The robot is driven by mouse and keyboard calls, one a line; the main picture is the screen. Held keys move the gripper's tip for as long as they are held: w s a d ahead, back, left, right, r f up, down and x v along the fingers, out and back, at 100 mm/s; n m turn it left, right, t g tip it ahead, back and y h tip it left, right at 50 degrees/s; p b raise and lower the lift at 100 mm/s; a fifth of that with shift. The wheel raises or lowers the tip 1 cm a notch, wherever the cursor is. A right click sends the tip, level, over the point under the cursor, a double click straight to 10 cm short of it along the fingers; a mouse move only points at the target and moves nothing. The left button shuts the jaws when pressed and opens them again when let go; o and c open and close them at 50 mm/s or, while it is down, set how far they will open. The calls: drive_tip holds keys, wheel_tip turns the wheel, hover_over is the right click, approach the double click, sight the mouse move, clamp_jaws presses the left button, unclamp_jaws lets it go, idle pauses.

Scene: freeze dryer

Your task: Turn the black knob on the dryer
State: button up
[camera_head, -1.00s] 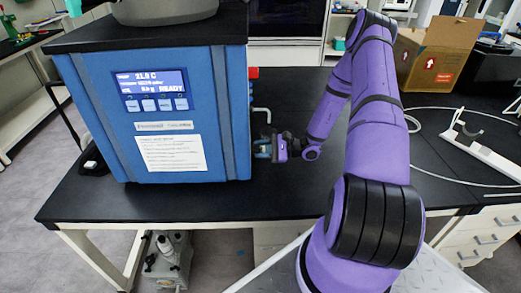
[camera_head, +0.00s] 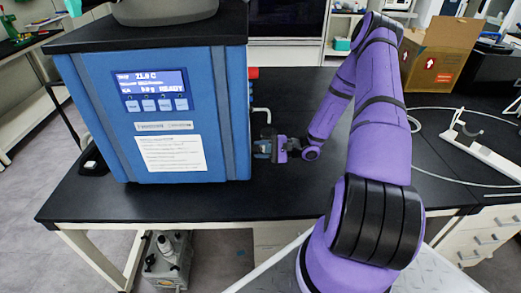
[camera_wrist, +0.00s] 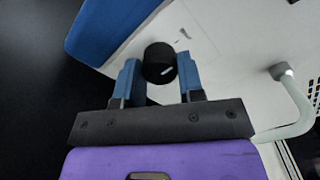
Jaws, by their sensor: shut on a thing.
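The blue dryer (camera_head: 215,110) stands on the black table, with a lit display panel (camera_head: 150,90) on its front. In the wrist view, the black knob (camera_wrist: 160,62) with a white mark sits on the dryer's pale side panel (camera_wrist: 192,22). My gripper (camera_wrist: 160,66) has its blue fingers on both sides of the knob and is shut on it. In the head view, my gripper (camera_head: 263,150) is at the dryer's right side. The knob is hidden there.
A bent pale pipe (camera_wrist: 295,100) comes out of the side panel to the right of my gripper. The black table (camera_head: 230,200) is clear in front of the dryer. A cardboard box (camera_head: 435,55) and white tubing (camera_head: 450,172) are at the right.

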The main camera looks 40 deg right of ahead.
drive_tip(key=o, duration=0.9)
drive_tip(key=shift+s+d, duration=0.1)
drive_tip(key=v, duration=1)
drive_tip(key=shift+s+d, duration=0.2)
drive_tip(key=shift+d, duration=0.05)
drive_tip(key=shift+d, duration=0.1)
